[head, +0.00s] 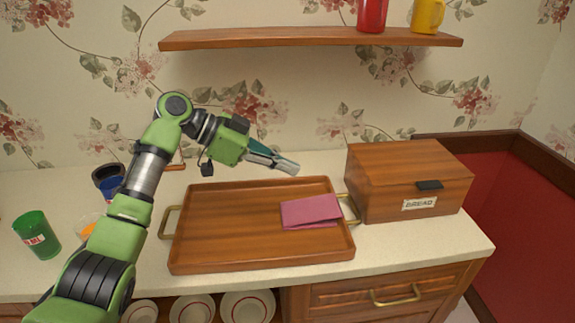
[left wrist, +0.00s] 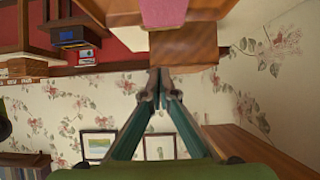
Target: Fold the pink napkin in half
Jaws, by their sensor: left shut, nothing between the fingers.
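The pink napkin (head: 311,209) lies flat at the right side of the brown wooden tray (head: 230,262). It is a small rectangle, and a second layer seems to show along its front edge, as if doubled over. Part of it also shows at the top of the left wrist view (left wrist: 163,12). My left gripper (head: 291,167) is above the tray's back edge, behind and apart from the napkin. Its fingers are shut and empty; the tips meet in the left wrist view (left wrist: 160,86). My right gripper is not in view.
A wooden bread box (head: 370,199) stands just right of the tray. A green cup (head: 37,236) and a blue cup (head: 110,188) are at the left. A shelf (head: 300,37) with red and yellow mugs hangs above. The tray's left and middle are bare.

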